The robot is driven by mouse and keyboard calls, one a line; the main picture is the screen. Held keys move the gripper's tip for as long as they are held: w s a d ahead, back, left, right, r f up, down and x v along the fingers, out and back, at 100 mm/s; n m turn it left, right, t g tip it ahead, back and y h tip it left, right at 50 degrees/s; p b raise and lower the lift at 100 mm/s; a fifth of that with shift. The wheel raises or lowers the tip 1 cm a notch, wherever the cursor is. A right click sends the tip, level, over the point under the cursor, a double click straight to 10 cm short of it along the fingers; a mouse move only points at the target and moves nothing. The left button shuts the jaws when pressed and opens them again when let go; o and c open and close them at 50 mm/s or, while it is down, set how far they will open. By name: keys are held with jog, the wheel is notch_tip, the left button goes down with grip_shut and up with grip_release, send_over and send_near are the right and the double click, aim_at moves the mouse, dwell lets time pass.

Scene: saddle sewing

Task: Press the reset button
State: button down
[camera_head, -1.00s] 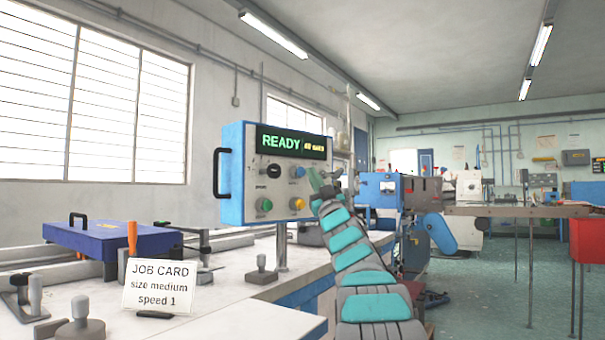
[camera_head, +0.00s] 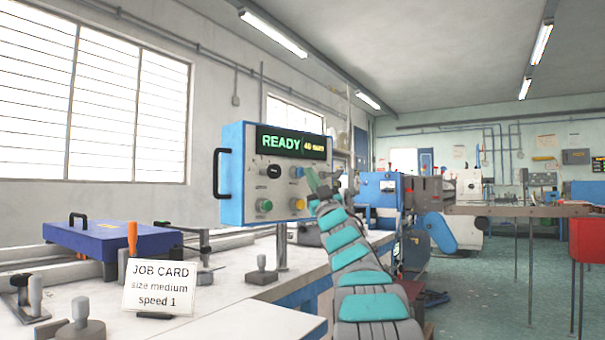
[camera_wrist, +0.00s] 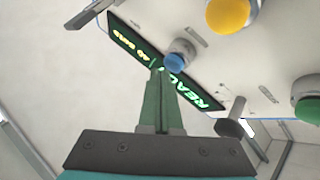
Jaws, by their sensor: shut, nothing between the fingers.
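The blue control panel box (camera_head: 233,175) has a pale front and a lit display (camera_head: 291,142) reading READY in green with small amber text. On its front are a blue button (camera_head: 297,172), a black knob (camera_head: 273,171), a green button (camera_head: 264,205) and a yellow button (camera_head: 298,204). Their labels are too small to read, so I cannot tell which is reset. My gripper (camera_head: 311,178) is shut and empty by the panel's right side. In the wrist view, its green fingertips (camera_wrist: 157,75) are close to the blue button (camera_wrist: 174,62); contact is unclear.
The yellow button (camera_wrist: 228,14), green button (camera_wrist: 308,108) and black knob (camera_wrist: 231,128) surround the fingers in the wrist view. A job card (camera_head: 160,287) and a blue case (camera_head: 110,238) are on the white bench at left. Open floor lies right.

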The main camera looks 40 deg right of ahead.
jog(key=shift+w, duration=0.55)
dwell(0.4)
jog(key=shift+s, duration=0.15)
jog(key=shift+s+d+f, duration=0.1)
jog(key=shift+s, duration=0.65)
jog(key=shift+s+p, duration=0.15)
jog(key=shift+p, duration=0.15)
jog(key=s, duration=0.4)
jog(key=shift+s+d+p, duration=0.35)
dwell(0.7)
